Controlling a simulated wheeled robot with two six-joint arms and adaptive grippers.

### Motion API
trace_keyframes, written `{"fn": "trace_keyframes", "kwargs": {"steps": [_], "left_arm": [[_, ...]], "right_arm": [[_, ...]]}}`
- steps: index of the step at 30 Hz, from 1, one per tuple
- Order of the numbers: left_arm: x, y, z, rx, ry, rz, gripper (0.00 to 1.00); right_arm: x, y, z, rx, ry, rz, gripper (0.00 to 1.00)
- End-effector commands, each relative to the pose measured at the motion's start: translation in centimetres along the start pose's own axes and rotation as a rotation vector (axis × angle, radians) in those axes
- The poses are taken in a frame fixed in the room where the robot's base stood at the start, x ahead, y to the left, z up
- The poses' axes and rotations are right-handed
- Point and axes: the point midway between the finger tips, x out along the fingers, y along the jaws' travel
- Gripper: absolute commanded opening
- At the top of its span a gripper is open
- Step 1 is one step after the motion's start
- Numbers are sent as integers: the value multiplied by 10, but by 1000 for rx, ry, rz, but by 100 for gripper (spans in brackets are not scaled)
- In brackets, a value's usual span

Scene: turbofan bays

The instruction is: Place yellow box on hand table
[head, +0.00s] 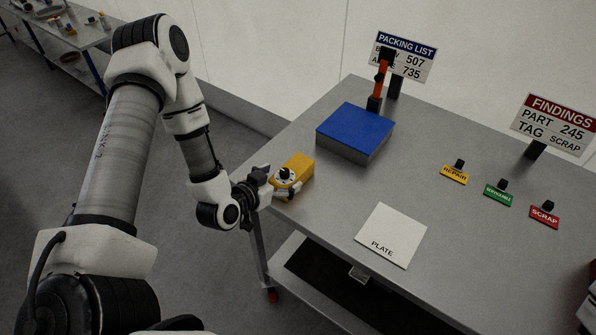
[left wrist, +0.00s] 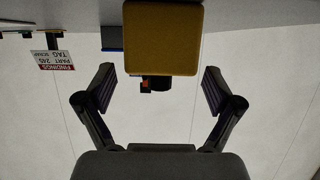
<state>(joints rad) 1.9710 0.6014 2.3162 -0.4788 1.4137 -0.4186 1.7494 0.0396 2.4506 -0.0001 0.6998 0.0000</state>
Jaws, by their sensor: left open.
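The yellow box (head: 297,163) sits on the grey metal table (head: 335,210) close to its left edge. It shows in the left wrist view (left wrist: 163,38) at top centre, beyond the fingertips and between their lines. My left gripper (head: 277,183) is at the near left side of the box, its fingers spread. In the left wrist view the open fingers (left wrist: 158,76) have nothing between them. Whether a finger touches the box I cannot tell. My right gripper is not clearly in view.
A blue-topped box (head: 355,130) stands behind the yellow box. A white plate marked PLATE (head: 391,235) lies to the right. REPAIR (head: 455,175), green (head: 498,195) and SCRAP (head: 545,216) tags stand farther right, near a FINDINGS sign (head: 553,125). The table's middle is mostly clear.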

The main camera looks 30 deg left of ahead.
Motion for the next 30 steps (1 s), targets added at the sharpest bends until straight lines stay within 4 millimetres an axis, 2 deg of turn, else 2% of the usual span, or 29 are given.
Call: {"fn": "trace_keyframes", "kwargs": {"steps": [5, 9, 15, 17, 18, 22, 26, 27, 30], "left_arm": [[29, 0, -4, 6, 0, 3, 92], [48, -1, -2, 2, -1, 1, 92], [50, -1, 0, -1, -2, 1, 92], [50, -1, 0, -1, -2, 1, 74], [50, -1, 0, -1, -2, 1, 60], [50, -1, 0, -1, -3, 1, 14], [50, -1, 1, -1, -6, 2, 13], [50, -1, 1, -1, -6, 2, 5], [50, -1, 2, -1, -8, 2, 5]], "right_arm": [[-14, 0, 0, 0, 1, 0, 40], [-14, 0, 0, 0, 1, 0, 40], [-13, 0, 0, 0, 1, 0, 40], [-13, 0, 0, 0, 1, 0, 40], [-13, 0, 0, 0, 1, 0, 40], [-13, 0, 0, 0, 1, 0, 40], [-13, 0, 0, 0, 1, 0, 40], [-13, 0, 0, 0, 1, 0, 40], [-13, 0, 0, 0, 1, 0, 40]]}}
